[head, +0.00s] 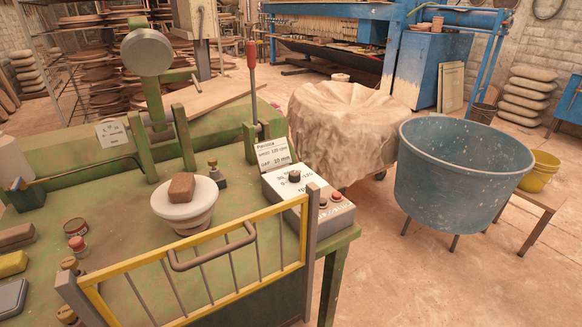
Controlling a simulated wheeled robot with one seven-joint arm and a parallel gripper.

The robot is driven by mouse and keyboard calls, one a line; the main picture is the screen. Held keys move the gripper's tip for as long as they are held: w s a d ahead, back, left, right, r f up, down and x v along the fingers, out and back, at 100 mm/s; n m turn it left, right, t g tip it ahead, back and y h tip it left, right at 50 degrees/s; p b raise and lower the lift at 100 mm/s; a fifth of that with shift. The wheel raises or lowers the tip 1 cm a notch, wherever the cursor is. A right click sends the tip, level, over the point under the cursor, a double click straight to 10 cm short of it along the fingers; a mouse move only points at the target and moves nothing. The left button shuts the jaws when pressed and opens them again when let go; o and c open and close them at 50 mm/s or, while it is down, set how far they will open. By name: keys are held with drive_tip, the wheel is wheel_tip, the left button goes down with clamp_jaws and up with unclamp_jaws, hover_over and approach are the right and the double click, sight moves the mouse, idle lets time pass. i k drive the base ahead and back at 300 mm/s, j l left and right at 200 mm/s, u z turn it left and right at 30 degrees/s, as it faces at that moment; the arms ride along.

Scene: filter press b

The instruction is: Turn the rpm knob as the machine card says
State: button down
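The rpm knob (294,176) is a small dark round knob on top of a pale control box (274,191) at the right front of the green machine bench. Numbers are printed around it, and "120" and "rpm" seem readable to its right. I cannot tell where its pointer stands. The machine card (272,153) stands upright behind the box. It seems to give a speed of 120 rpm and a gap of 10 mm. My gripper is not in view.
A yellow-framed gate (190,250) stands in front of the bench, its right post close before the control box. A red-tipped lever (251,62) rises behind the card. A blue tub (450,185) stands to the right. Floor between bench and tub is open.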

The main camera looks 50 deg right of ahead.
sight(293, 176)
drive_tip(key=i+l+z, duration=0.15)
drive_tip(key=z, duration=0.2)
drive_tip(key=i+l+z, duration=0.15)
drive_tip(key=l+z, duration=0.2)
drive_tip(key=i+l+z, duration=0.2)
drive_tip(key=z, duration=0.15)
